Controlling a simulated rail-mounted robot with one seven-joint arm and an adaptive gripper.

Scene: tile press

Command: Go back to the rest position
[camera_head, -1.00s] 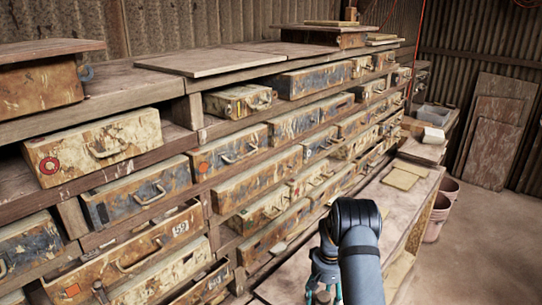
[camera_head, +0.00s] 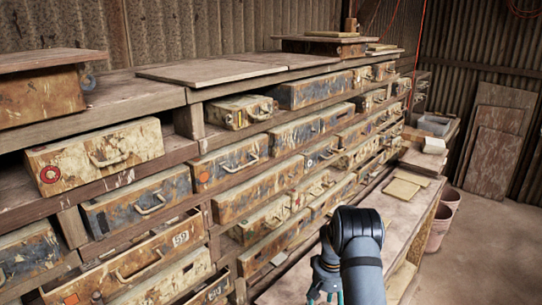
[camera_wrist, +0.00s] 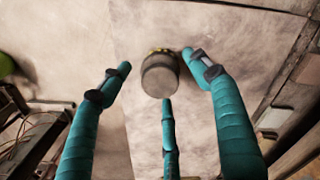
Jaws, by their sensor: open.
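My gripper (camera_head: 322,295) hangs low over the wooden bench (camera_head: 385,212) in front of the drawers, mostly hidden behind my own arm in the head view. The wrist view shows its three teal fingers (camera_wrist: 165,90) spread apart and holding nothing. A small grey-brown cylinder with a yellowish rim (camera_wrist: 160,75) shows between the fingertips. It seems apart from them, over a pale stained surface (camera_wrist: 90,35).
A long rack of worn drawers (camera_head: 240,155) runs along the left, with one drawer pulled out (camera_head: 130,262) low at left. Flat tiles (camera_head: 402,188) lie on the bench. Buckets (camera_head: 440,225) stand on the floor at right. A green round thing (camera_wrist: 6,65) is at the wrist view's left edge.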

